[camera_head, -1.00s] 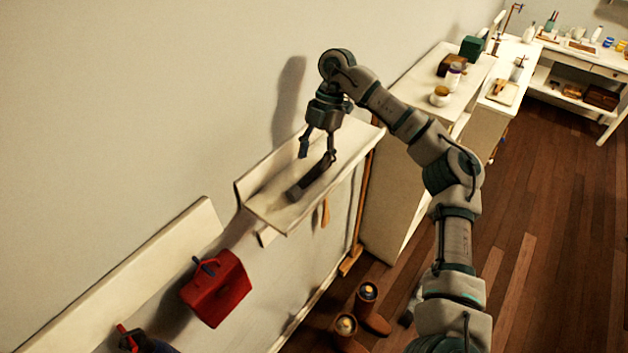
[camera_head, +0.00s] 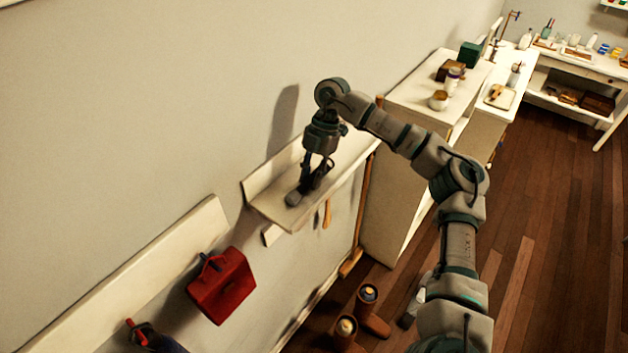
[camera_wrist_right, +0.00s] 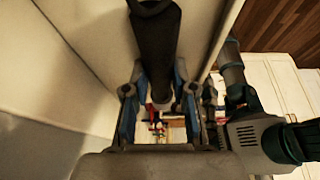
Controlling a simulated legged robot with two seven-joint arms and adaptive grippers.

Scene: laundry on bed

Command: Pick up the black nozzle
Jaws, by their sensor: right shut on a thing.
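The black nozzle (camera_head: 294,198) is a dark, elongated piece at the near end of the white wall shelf (camera_head: 268,208). My right gripper (camera_head: 314,184) reaches down over the shelf with its fingers shut on the nozzle. In the right wrist view the nozzle (camera_wrist_right: 156,42) runs from the top edge down between the two fingers (camera_wrist_right: 157,85). Part of it is hidden by the fingers in the head view. I cannot tell whether it still touches the shelf. My left gripper is not in view.
The wall stands close behind the shelf. A red bag (camera_head: 222,287) hangs from a white rail (camera_head: 135,268) at lower left. Brown boots (camera_head: 371,312) stand on the floor below. A white cabinet (camera_head: 402,160) is right of the shelf, with jars on top.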

